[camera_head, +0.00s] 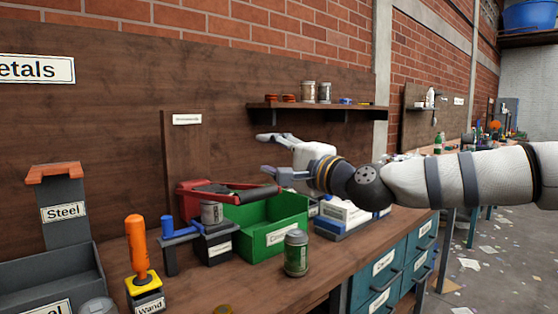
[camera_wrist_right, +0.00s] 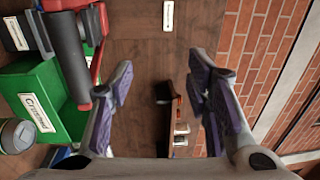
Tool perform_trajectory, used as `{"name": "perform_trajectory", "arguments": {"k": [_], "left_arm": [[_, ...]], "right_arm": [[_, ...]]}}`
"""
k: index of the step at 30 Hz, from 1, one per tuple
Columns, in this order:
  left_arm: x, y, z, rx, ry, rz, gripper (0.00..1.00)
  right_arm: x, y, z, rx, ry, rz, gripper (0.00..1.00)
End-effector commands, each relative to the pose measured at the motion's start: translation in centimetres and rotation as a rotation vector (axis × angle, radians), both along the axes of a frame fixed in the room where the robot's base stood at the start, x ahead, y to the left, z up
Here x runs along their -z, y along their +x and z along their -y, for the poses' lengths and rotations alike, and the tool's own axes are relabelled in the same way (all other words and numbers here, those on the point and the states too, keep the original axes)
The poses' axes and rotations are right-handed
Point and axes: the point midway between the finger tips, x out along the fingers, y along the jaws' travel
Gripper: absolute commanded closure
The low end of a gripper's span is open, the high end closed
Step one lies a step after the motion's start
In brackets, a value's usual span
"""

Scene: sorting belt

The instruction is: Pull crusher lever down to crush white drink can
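My right gripper (camera_head: 266,152) is open and empty, held above the bench in front of the wooden back wall. Its spread fingers also show in the right wrist view (camera_wrist_right: 160,82). A red crusher (camera_head: 190,199) with a dark lever grip (camera_head: 252,194) stands behind the green bin, below my right gripper. In the right wrist view the dark lever grip (camera_wrist_right: 65,55) lies to the left of both fingers, not between them. A pale grey can (camera_head: 211,212) shows in front of the crusher; I cannot tell whether it is the white drink can. My left gripper is out of view.
A green bin (camera_head: 268,242) stands on the bench (camera_head: 345,268), with a green can (camera_head: 296,253) before it. An orange-handled wand (camera_head: 137,250) and a blue-handled tool (camera_head: 180,233) stand left. A shelf (camera_head: 330,106) with small cans is above the gripper.

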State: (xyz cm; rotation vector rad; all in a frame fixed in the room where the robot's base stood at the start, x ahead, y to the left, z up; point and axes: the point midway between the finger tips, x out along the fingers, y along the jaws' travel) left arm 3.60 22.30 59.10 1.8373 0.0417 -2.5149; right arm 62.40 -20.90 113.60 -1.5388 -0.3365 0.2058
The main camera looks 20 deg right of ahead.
Motion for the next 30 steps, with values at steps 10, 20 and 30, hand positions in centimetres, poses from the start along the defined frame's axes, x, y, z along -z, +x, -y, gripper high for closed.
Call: {"name": "perform_trajectory", "arguments": {"k": [10,20,30], "left_arm": [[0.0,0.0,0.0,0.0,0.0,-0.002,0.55],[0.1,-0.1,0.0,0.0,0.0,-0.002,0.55],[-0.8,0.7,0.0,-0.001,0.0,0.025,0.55]], "right_arm": [[0.7,-3.3,1.1,-0.001,-0.002,-0.007,0.55],[0.8,-3.2,1.1,-0.002,-0.003,-0.008,0.55],[23.5,-8.2,-6.3,-0.16,-0.36,-0.383,0.55]]}}
